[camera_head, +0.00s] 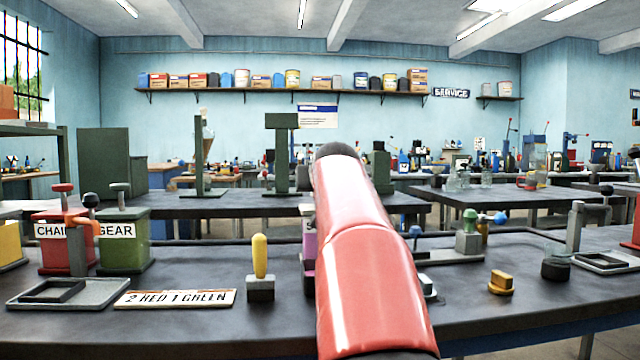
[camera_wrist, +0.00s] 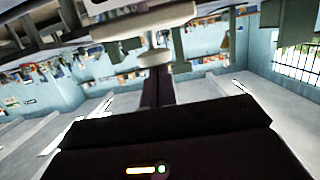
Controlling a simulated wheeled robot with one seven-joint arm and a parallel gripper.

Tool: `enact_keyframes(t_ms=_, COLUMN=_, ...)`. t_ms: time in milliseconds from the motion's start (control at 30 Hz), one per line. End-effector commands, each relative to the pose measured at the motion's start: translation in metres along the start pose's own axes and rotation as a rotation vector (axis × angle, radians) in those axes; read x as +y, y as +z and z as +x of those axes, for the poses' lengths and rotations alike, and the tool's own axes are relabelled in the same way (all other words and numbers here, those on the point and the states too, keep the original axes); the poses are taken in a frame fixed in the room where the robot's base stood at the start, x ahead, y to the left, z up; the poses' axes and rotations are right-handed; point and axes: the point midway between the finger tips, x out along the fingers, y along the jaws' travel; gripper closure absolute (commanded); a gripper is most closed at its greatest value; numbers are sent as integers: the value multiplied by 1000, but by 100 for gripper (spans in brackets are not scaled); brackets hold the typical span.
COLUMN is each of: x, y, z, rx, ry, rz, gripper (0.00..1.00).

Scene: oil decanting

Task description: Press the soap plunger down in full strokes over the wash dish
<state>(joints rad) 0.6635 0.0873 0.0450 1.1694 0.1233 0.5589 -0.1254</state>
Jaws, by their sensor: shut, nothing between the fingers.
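A purple and white container (camera_head: 308,245), likely the soap dispenser, stands mid-bench and is mostly hidden behind my red arm. In the wrist view, which is upside down, a pale round head (camera_wrist: 155,58), likely the plunger, sits over a wide cream body (camera_wrist: 145,22). My gripper (camera_wrist: 154,68) is shut, with its dark fingertips at the pale head. They look to be touching it, but I cannot be sure. My gripper is hidden in the head view. A small pale piece (camera_head: 429,289) shows right of my arm; I cannot tell whether it is the wash dish.
Red CHAIN (camera_head: 55,258) and green GEAR (camera_head: 124,250) cans stand left, behind a grey tray (camera_head: 100,292) and a number plate (camera_head: 175,298). A yellow-handled block (camera_head: 260,285) is left of my arm.

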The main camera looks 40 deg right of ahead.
Motion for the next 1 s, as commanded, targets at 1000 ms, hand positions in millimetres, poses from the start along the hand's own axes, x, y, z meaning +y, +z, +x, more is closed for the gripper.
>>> enact_keyframes(t_ms=1000, x=-5, y=-29, z=-68, rx=1, ry=-3, rz=-1, gripper=100)
